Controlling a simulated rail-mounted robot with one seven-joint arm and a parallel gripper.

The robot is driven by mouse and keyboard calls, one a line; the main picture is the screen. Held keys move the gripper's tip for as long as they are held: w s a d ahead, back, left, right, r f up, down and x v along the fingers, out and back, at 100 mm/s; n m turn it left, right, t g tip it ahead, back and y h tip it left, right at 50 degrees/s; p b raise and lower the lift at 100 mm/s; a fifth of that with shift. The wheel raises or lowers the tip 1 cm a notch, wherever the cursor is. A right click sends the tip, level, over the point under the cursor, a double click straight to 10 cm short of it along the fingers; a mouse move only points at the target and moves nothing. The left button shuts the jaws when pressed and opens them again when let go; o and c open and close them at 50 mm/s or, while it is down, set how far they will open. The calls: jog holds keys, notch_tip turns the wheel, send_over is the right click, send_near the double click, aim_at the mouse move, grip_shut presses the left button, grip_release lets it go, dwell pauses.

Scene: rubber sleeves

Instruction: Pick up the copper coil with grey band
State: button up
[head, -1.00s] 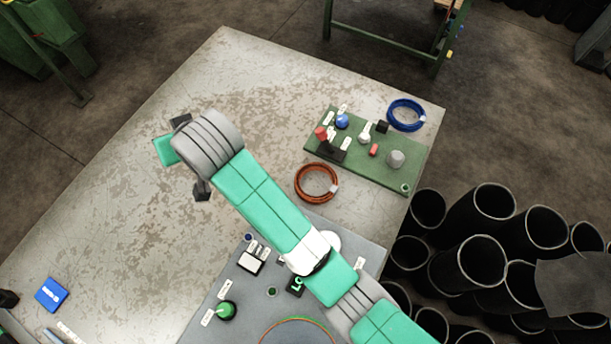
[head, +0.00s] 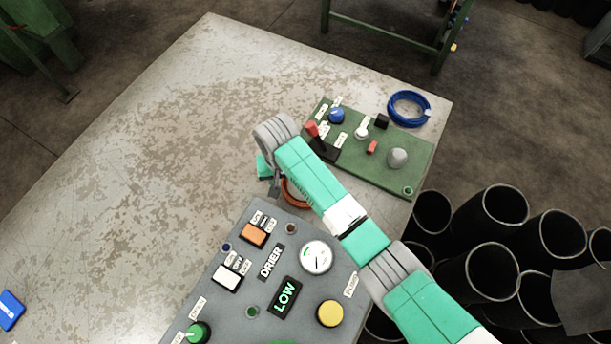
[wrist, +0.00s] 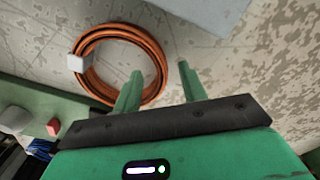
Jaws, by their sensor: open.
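The copper coil (head: 292,193) lies on the table between the green board and the grey control panel. In the head view my arm covers most of it. In the wrist view the coil (wrist: 157,62) shows almost whole as an orange-brown ring with a light grey band (wrist: 77,64) on its left side. My gripper (wrist: 159,73) is open and empty. Its left finger overlaps the coil's lower right part in the picture, and its right finger is to the right of the ring. I cannot tell the height of the fingers above the table.
The green board (head: 420,160) with knobs and switches is beside the coil, and the grey control panel (head: 240,310) is nearer. A blue coil (head: 409,108) lies at the table's far right corner. Black sleeves (head: 495,206) stand off the right edge. The table's left side is mostly clear.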

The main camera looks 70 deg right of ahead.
aim_at(284, 184)
jog(key=f, duration=0.4)
jog(key=shift+w+d+b, duration=0.15)
jog(key=shift+d+b, duration=0.05)
jog(key=shift+b, duration=0.2)
grip_shut()
jog(key=shift+r, duration=0.2)
notch_tip(284, 184, up, 10)
jog(key=p, duration=0.2)
jog(key=shift+p, duration=0.35)
